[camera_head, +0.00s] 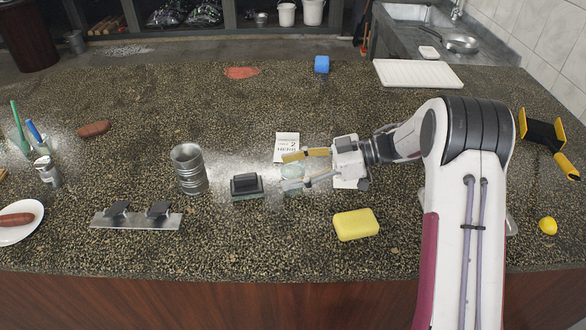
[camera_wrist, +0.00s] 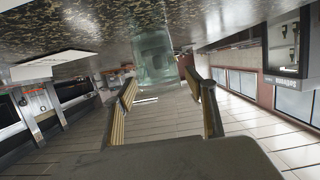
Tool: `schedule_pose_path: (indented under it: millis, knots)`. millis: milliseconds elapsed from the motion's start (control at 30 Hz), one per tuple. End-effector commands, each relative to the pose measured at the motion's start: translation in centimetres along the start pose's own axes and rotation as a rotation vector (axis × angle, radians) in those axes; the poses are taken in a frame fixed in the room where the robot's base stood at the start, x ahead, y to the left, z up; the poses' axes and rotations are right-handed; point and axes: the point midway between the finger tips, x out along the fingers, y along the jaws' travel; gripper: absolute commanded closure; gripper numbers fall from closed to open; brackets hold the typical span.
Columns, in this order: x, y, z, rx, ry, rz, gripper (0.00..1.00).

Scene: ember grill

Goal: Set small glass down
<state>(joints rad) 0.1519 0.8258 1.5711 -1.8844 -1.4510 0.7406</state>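The small glass (camera_head: 291,172) is clear and pale green, and it appears upright at the counter surface in the middle of the head view. My gripper (camera_head: 294,171) reaches in from the right, with one fingertip on the far side of the glass and one on the near side. In the wrist view the glass (camera_wrist: 154,52) is at and just beyond my fingertips (camera_wrist: 160,72). The fingers look spread, with a narrow gap on the right side of the glass. Its contact with the counter is hard to make out.
A dark block-shaped brush (camera_head: 246,186) sits close left of the glass, with a metal can (camera_head: 188,169) beyond it. A printed card (camera_head: 287,142) lies behind my fingers. A yellow sponge (camera_head: 356,224) lies in front at right. The speckled counter (camera_head: 290,240) is clear in front.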

Motion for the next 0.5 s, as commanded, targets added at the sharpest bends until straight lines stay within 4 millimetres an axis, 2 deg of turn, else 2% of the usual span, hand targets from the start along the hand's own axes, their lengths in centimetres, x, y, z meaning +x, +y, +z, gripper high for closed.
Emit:
schedule_pose_path:
  millis: [367,500]
  knots:
    - [-0.2,0.0,-0.4,0.000,0.000,0.000,0.44]
    - [-1.2,0.1,-0.3,0.001,0.000,0.003,0.44]
